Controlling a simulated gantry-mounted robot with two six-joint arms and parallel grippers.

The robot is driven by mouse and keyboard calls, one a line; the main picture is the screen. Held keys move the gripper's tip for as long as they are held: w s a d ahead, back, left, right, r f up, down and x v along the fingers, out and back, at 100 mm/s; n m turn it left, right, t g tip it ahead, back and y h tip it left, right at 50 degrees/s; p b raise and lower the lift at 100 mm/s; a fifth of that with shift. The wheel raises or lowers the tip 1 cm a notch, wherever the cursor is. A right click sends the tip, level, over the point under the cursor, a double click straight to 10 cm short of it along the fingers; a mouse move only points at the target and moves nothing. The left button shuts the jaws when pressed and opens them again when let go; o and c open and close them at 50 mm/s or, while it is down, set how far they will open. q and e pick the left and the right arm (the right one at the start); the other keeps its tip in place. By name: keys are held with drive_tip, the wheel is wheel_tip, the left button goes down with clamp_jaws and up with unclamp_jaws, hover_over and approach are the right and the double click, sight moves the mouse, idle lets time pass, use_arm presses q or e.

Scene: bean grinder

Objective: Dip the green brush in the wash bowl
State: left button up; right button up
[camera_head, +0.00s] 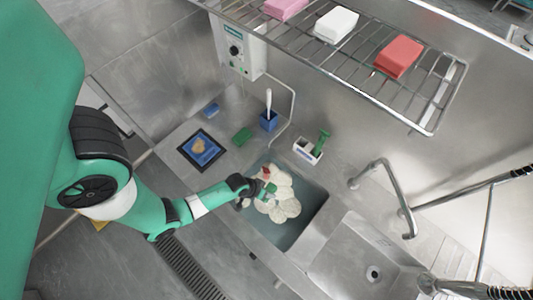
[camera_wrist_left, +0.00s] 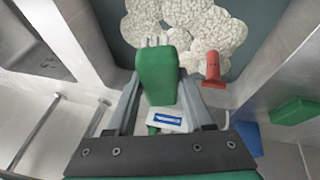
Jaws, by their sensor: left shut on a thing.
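My left gripper (camera_head: 262,188) reaches over the wash bowl (camera_head: 308,215) from the left and is shut on the green brush (camera_head: 271,187). In the left wrist view the green brush (camera_wrist_left: 157,72) sits between the two fingers, its pale bristles (camera_wrist_left: 152,40) over the white foam. The wash bowl is a sunken basin with grey water and lumpy white foam (camera_head: 284,206). I cannot tell whether the bristles touch the foam or are just above it. My right gripper is not in view.
A red piece (camera_wrist_left: 213,70) is at the foam beside the brush. Behind the bowl stand a white holder (camera_head: 305,152) with a green-handled item (camera_head: 321,141), a blue cup (camera_head: 268,122) and a green block (camera_head: 242,137). A tap (camera_head: 390,185) is at the right; a wire shelf (camera_head: 410,100) hangs above.

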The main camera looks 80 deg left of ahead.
use_arm(q)
wheel_tip(320, 180, down, 17)
drive_tip(key=b, duration=1.5)
drive_tip(key=shift+r, duration=0.15)
wheel_tip(320, 180, up, 17)
drive_tip(key=p, duration=1.7)
drive_tip(key=shift+d, duration=0.1)
